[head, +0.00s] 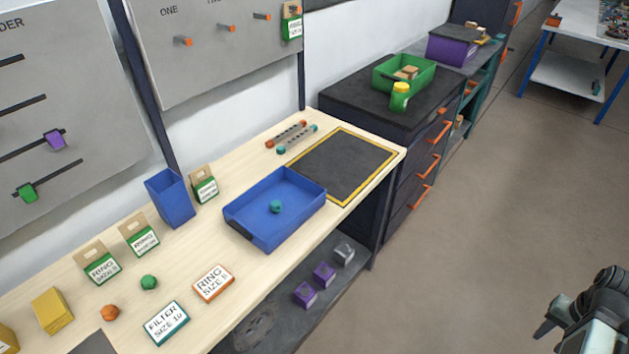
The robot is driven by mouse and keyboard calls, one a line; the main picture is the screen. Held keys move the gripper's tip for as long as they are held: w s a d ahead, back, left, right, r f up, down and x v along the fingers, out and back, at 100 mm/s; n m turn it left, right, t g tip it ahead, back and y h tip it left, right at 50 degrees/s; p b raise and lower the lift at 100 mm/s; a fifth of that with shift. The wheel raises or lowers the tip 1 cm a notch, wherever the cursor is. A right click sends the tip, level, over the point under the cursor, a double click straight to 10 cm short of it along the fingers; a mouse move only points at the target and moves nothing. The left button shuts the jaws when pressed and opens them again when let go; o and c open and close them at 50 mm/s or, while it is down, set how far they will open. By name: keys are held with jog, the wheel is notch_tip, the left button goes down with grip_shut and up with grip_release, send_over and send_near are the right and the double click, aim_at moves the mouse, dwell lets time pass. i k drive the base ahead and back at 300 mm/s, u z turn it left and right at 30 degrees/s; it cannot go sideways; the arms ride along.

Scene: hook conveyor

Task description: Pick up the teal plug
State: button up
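A small round teal plug (276,206) lies inside the blue tray (262,240) on the light wooden bench, near the middle of the tray floor. My gripper (543,325) is at the lower right, over the brown floor, well apart from the bench and the plug. It is partly cut off by the picture's edge, and I cannot tell how far its fingers are apart. I see nothing held in it.
A green plug (149,282) and an orange plug (110,312) lie on the bench at left, among labelled boxes. A blue bin (170,198) stands behind the tray. A yellow-edged black mat (345,166) lies right of it.

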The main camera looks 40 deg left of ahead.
aim_at(276, 206)
jog(key=i, duration=1.7)
jog(key=u, duration=4.95)
jog(key=i, duration=1.05)
jog(key=z, duration=0.05)
